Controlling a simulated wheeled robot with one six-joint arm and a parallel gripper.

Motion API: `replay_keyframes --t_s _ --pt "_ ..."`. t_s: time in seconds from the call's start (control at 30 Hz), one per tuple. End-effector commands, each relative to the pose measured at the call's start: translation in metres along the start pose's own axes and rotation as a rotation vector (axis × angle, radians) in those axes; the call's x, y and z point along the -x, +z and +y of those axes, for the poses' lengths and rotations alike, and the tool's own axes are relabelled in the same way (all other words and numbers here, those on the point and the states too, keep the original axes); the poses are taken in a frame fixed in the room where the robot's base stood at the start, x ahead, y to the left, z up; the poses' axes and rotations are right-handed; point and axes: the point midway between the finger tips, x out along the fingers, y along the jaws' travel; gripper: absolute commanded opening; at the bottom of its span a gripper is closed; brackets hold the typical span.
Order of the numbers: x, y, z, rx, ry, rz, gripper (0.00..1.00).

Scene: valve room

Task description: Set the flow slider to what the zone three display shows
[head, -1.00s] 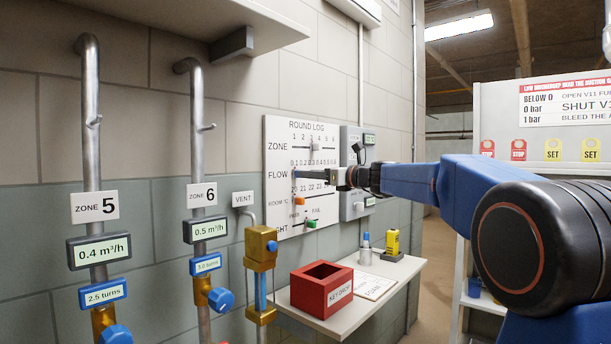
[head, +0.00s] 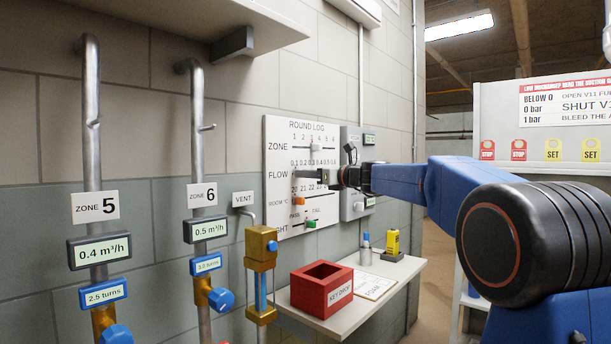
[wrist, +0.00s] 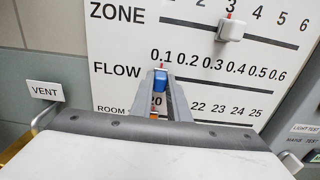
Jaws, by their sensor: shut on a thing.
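The flow slider has a blue knob (wrist: 160,80) with a red pointer on the FLOW row of the round log board (head: 273,212). In the wrist view the pointer is at or very near the 0.1 mark. My gripper (wrist: 161,88) is shut on this knob, one finger on each side; in the head view the gripper (head: 298,174) reaches the board and hides the knob. The scale runs from 0.1 to 0.6. The zone three display is not in view; the displays seen are zone 5 (head: 103,251), reading 0.4 m³/h, and zone 6 (head: 210,230), reading 0.5 m³/h.
The white zone slider (wrist: 231,29) sits at 3 above the flow row. An orange slider (head: 299,201) and a green one (head: 311,224) are lower on the board. A grey panel (head: 352,213) adjoins its right side. A red key drop box (head: 308,296) stands on the shelf below.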

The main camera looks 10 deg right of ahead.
Motion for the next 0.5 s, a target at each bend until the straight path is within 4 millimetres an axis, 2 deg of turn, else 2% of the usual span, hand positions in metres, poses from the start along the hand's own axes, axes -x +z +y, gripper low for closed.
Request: replay_keyframes --t_s 0.3,0.5 --pt "0.000 0.001 -0.061 0.000 -0.003 -0.002 0.00" --pt "0.000 0.001 -0.084 0.001 -0.001 -0.001 0.00"
